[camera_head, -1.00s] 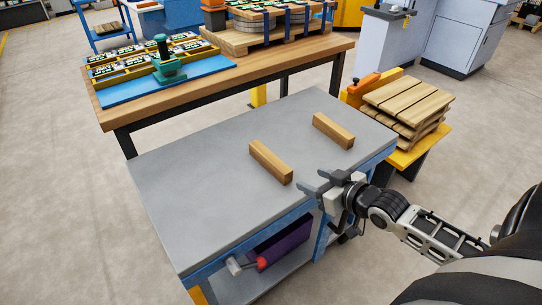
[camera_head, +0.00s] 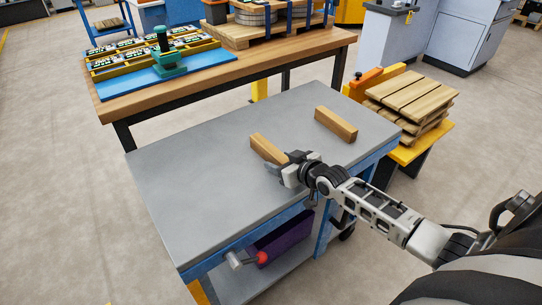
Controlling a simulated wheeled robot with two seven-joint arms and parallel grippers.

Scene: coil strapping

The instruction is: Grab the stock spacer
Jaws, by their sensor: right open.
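Two wooden blocks lie on the grey table top (camera_head: 200,190); either could be the stock spacer. The nearer block (camera_head: 265,148) is at the middle of the table, its near end partly hidden by my right gripper. The other block (camera_head: 336,124) lies further right and back, with clear space around it. My right gripper (camera_head: 272,168) is open, with its fingers at the near end of the nearer block. I cannot tell whether the fingers touch it. My left gripper is not in view.
A wooden workbench (camera_head: 280,68) behind holds a blue mat (camera_head: 125,82), a green tool (camera_head: 166,60) and a wooden pallet with coils. Stacked small pallets (camera_head: 412,95) stand on a yellow stand at right. The left part of the grey table is clear.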

